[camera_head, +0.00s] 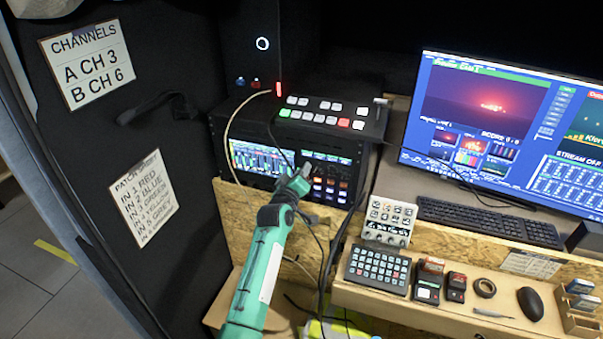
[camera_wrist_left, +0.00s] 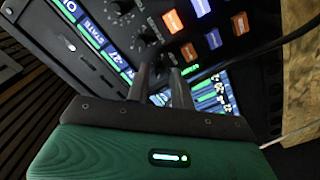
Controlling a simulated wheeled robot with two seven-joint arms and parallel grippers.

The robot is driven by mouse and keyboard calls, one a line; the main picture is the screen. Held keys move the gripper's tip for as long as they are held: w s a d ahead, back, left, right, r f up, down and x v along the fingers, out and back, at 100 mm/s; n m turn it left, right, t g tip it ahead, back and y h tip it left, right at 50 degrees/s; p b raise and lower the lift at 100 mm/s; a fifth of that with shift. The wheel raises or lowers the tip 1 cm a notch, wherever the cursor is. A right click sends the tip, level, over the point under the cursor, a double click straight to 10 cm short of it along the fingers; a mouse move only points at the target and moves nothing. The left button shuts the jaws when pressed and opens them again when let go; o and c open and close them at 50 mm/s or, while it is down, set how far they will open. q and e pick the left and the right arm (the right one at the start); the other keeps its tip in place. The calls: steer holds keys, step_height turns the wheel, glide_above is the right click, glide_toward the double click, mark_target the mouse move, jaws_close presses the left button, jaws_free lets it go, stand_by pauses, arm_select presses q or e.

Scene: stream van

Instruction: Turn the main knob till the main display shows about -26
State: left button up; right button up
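The dark rack unit has a lit display (camera_head: 263,160) with coloured bars and a smaller screen (camera_head: 326,157) to its right. Part of a screen with a LEVEL label also shows in the left wrist view (camera_wrist_left: 95,40). My left gripper (camera_head: 297,183) is at the front of this unit, just below the screens. In the left wrist view its two fingers (camera_wrist_left: 161,68) are a little apart, pointing at dark knobs (camera_wrist_left: 143,38). I cannot tell which is the main knob or whether the fingertips touch one. No reading of -26 is legible. My right gripper is not in view.
Lit orange and blue buttons (camera_head: 330,190) sit right of the gripper. A switcher (camera_head: 320,117) stands on top of the unit. Cables (camera_head: 228,130) hang around the unit. A monitor (camera_head: 500,130), keyboard (camera_head: 487,220) and small control pads (camera_head: 378,268) are at the right.

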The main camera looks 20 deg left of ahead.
arm_select(q)
steer(key=shift+s, duration=0.15)
steer(key=s+b, duration=0.3)
steer(key=s, duration=1)
steer(key=shift+s+a, duration=0.2)
steer(key=shift+s, duration=0.05)
